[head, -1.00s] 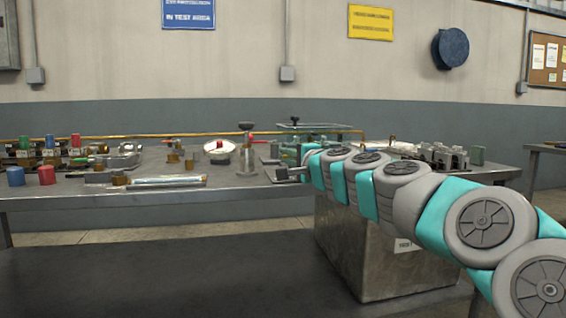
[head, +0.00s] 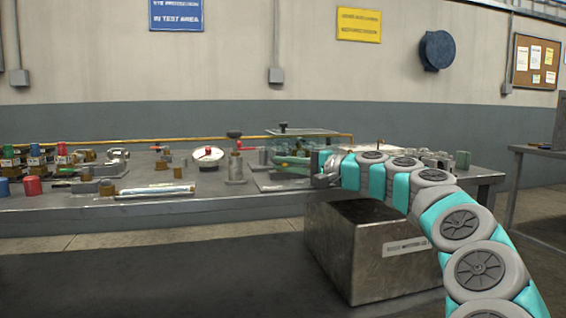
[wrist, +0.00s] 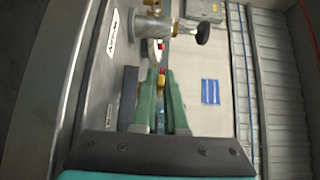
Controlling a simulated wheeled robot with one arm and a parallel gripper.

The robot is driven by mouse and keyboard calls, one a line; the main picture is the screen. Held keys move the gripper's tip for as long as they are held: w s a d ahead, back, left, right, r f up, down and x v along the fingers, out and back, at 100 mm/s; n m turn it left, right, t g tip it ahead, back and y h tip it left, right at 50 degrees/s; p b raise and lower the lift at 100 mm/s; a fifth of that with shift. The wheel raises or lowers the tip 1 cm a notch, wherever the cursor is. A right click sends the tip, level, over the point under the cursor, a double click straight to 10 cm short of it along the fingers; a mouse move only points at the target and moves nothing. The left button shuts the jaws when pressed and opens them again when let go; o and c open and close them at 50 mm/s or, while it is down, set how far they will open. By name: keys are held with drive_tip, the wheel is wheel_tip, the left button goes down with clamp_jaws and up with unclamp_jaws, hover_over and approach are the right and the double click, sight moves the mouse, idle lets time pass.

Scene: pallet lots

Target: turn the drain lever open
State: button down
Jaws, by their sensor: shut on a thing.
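My gripper (wrist: 160,72) shows in the wrist view as two green fingers, closed in on a small red-and-yellow piece (wrist: 162,77) between their tips. This piece appears to be the drain lever; its pivot and angle are hard to make out. Brass and grey fittings (wrist: 152,27) with a dark round knob (wrist: 202,34) lie just beyond the tips. In the head view my gripper (head: 285,162) reaches left, low over a plate on the bench, and the lever cannot be made out there.
The metal bench (head: 130,203) carries several valves and fittings at left. A round white-faced gauge (head: 207,155) and a grey post (head: 236,167) stand left of my gripper. A large metal box (head: 372,250) stands below the bench's front edge. A yellow sign (head: 358,25) hangs behind.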

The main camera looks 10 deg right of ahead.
idle(0.4)
drive_tip(key=c, duration=1.2)
unclamp_jaws()
drive_tip(key=shift+w, duration=0.1)
drive_tip(key=shift+c, duration=0.2)
drive_tip(key=v, duration=0.7)
drive_tip(key=shift+s+d, duration=0.3)
drive_tip(key=shift+d, duration=0.05)
